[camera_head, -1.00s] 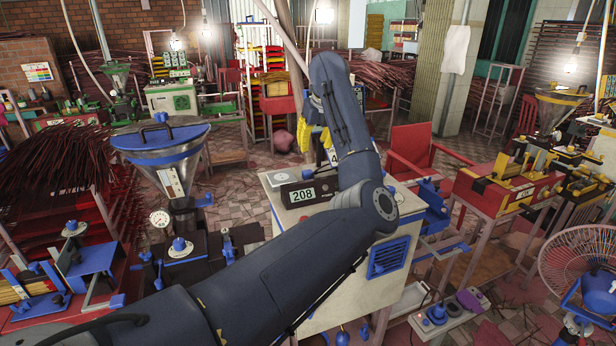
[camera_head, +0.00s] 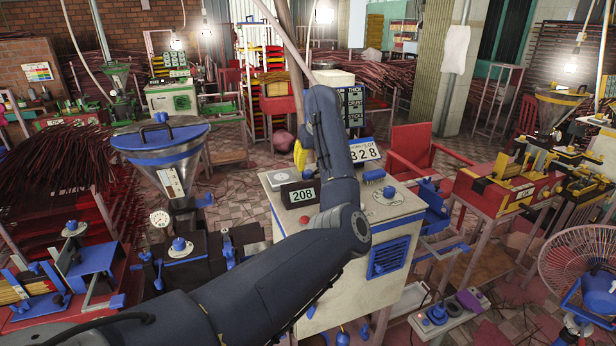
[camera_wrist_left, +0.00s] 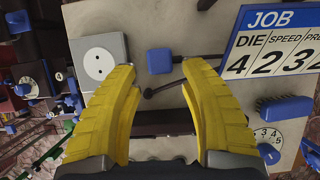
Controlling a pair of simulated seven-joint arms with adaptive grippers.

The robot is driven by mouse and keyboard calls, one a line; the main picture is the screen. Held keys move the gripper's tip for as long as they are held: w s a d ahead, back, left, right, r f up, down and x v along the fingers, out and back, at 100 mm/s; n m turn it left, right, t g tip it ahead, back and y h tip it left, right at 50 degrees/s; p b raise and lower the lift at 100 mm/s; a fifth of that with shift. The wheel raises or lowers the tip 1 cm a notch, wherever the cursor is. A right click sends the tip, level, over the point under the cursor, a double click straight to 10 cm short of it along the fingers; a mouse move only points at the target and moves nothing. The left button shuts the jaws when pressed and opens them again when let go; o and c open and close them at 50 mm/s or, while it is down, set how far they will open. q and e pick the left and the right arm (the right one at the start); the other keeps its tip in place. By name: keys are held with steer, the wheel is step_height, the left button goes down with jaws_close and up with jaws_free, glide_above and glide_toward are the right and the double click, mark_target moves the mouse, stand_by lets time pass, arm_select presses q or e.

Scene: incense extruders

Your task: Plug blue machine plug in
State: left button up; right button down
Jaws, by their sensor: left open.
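The blue plug (camera_wrist_left: 160,61) lies on the pale machine top (camera_wrist_left: 80,15) in the left wrist view, with a dark cord beside it. A white square socket (camera_wrist_left: 98,62) with a round face and two holes is to its left. The socket also shows in the head view (camera_head: 281,177). My left gripper (camera_wrist_left: 158,68) has yellow fingers, open and apart, with the plug showing between their tips. My right gripper is not in view.
A JOB number board (camera_wrist_left: 280,45), a blue brush (camera_wrist_left: 279,105) and a white dial (camera_wrist_left: 268,135) are to the right in the wrist view. A black "208" display (camera_head: 300,194) stands at the machine's front. A red chair (camera_head: 415,150) is behind right.

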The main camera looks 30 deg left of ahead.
mark_target(308, 172)
arm_select(q)
steer(key=shift+x, duration=2.6)
steer(key=shift+c, duration=0.3)
steer(key=c, duration=0.8)
